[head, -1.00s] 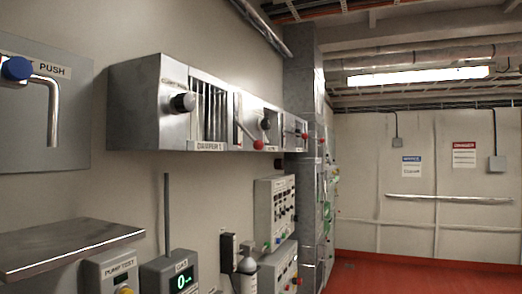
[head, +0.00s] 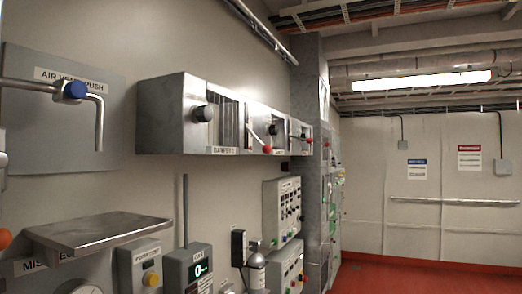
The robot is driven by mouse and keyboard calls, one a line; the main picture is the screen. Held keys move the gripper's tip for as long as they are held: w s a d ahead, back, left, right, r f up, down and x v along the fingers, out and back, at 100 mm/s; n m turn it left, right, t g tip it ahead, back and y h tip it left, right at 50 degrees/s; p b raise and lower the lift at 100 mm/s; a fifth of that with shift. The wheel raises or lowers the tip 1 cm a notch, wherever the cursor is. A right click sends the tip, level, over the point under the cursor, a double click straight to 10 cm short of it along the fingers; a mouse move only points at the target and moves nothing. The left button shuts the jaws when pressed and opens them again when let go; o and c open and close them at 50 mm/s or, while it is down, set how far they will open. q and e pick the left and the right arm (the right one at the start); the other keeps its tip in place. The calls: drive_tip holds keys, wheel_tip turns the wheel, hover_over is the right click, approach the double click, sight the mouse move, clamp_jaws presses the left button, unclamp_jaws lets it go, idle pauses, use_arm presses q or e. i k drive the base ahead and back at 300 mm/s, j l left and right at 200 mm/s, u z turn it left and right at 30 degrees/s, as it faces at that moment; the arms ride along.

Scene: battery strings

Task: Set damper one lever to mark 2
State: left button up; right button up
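The damper one unit (head: 168,118) is a grey metal box on the left wall, with a label reading DAMPER 1 (head: 224,151) under its slatted opening (head: 228,125). A black knob (head: 203,113) sits left of the slats. Just right of the slats, a lever (head: 258,139) slants down to the right and ends in a red ball (head: 267,149). The position marks are too small to read, so I cannot tell which mark the lever is at. Neither of my grippers shows in the head view.
More damper units continue right, with another black knob (head: 273,129) and red ball (head: 309,140). A metal shelf (head: 100,236) juts out below left. An AIR VENT PUSH panel (head: 60,130) with a bent handle is at left. The red floor (head: 420,272) at right looks clear.

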sight(266, 149)
drive_tip(key=k+u, duration=0.2)
drive_tip(key=u, duration=0.25)
drive_tip(key=k+j+u, duration=0.1)
drive_tip(key=u, duration=0.35)
drive_tip(key=l+u, duration=0.4)
drive_tip(key=i+l+u, duration=0.1)
drive_tip(key=l+u, duration=0.15)
drive_tip(key=u, duration=0.15)
drive_tip(key=l, duration=0.5)
drive_tip(key=i+l, duration=0.1)
drive_tip(key=l, duration=0.45)
